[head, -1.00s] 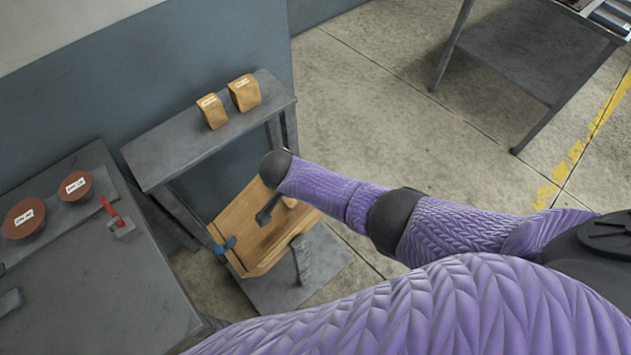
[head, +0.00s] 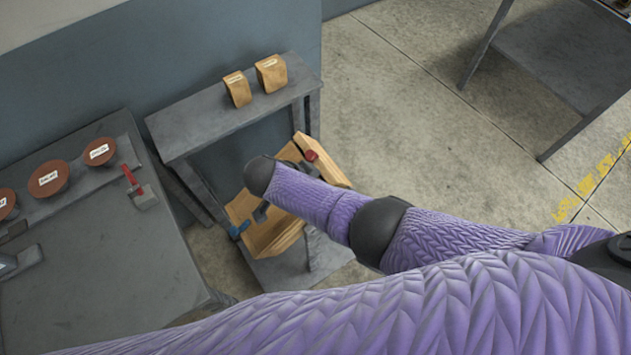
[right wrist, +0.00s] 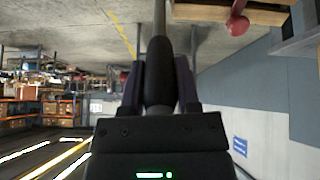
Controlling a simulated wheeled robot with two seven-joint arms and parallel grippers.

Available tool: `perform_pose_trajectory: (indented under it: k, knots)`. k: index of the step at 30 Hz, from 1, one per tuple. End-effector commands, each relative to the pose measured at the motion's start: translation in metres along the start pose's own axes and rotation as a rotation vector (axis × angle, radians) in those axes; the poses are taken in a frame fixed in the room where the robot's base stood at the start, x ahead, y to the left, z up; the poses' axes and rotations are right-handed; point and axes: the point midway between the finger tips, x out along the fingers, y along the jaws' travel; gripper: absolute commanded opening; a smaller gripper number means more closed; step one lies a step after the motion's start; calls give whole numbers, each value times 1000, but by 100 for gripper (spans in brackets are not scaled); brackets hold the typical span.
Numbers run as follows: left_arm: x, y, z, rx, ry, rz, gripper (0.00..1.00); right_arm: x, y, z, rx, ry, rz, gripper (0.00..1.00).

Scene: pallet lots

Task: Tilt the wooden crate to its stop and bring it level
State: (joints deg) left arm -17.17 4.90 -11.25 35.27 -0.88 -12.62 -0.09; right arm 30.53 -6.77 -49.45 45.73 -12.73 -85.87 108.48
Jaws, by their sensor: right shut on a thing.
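The wooden crate (head: 272,240) is in the middle of the head view, on a low grey stand (head: 300,262). It looks tilted; its exact angle cannot be told. It has a blue part (head: 238,229) at its left end and a red knob (head: 311,155) at its far right. My right arm covers its middle. My right gripper (right wrist: 160,80) is shut on a dark bar-like handle (right wrist: 158,45) in the right wrist view; the head view hides the fingers. The crate's edge (right wrist: 205,15) and red knob (right wrist: 237,25) show at the top there. My left gripper is out of view.
A grey shelf (head: 190,130) with two paper bags (head: 238,89) stands behind the crate. Another grey table (head: 545,75) is at the upper right. Open concrete floor lies between.

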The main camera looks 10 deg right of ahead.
Motion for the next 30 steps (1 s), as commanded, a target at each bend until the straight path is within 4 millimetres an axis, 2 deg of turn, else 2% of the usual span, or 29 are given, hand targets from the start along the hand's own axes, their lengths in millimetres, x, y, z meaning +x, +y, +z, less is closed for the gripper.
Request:
perform_pose_trajectory:
  k: [5,6,10,17,20,25,30]
  knots:
    - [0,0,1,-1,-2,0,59,0,1,4,-3,-11,2,0]
    - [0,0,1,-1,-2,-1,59,0,1,4,-3,-12,2,49]
    - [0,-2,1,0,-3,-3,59,0,1,3,-3,-9,2,76]
    - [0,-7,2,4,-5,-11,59,0,0,2,-2,-7,1,76]
    - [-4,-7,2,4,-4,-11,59,-8,0,1,-2,-8,0,76]
    - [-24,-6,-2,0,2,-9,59,-52,0,0,-3,-11,-3,76]
    - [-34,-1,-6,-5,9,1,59,-88,0,1,-2,-11,-2,76]
